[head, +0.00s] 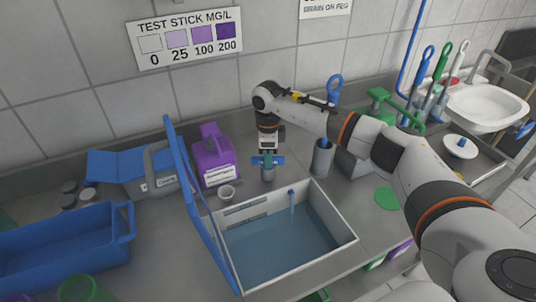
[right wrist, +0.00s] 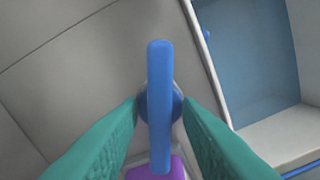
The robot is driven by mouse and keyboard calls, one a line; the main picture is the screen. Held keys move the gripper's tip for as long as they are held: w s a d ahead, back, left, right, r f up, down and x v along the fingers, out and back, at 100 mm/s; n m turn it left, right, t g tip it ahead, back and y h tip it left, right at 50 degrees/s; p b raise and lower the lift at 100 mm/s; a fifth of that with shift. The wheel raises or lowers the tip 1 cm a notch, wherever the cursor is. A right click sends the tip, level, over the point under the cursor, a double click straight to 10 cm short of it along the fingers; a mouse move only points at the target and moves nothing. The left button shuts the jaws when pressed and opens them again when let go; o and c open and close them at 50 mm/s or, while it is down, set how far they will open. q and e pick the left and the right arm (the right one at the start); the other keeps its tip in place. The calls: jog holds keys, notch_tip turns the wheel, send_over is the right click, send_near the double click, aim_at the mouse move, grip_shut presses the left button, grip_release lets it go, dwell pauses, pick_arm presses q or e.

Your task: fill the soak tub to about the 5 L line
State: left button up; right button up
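An open white-walled tub (head: 345,237) with blue-tinted water (head: 275,245) stands mid-counter in the head view. I cannot read any litre line on it. A short fitting (head: 268,175) with a blue bar handle (head: 257,161) stands behind it. My right gripper (head: 268,154) points down over this handle. In the right wrist view, the blue handle (right wrist: 160,75) lies lengthwise between the teal fingers (right wrist: 160,108). Gaps show on both sides of the bar; the fingertips are close beside the round blue part under it. My left gripper is out of view.
An upright blue panel (head: 190,190) stands along the tub's left side. A purple jug (head: 213,158) and small cup (head: 226,192) are behind it. A blue tub (head: 65,240) is at left. A grey holder (head: 323,158) stands right of the gripper; a sink (head: 488,105) is far right.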

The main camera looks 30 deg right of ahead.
jog(key=shift+f+n+b, duration=0.1)
jog(key=shift+n+b, duration=0.2)
jog(key=shift+b, duration=0.15)
jog(key=shift+c, duration=0.2)
jog(key=n+b, duration=0.2)
jog(key=shift+w+f+b, duration=0.1)
jog(key=shift+f+b, duration=0.05)
jog(key=shift+b, duration=0.15)
jog(key=shift+r+n+b, duration=0.25)
jog(key=shift+n+b, duration=0.35)
jog(key=shift+n, duration=0.6)
jog(key=shift+r, duration=0.1)
jog(key=o, duration=0.6)
jog(key=shift+r, duration=0.1)
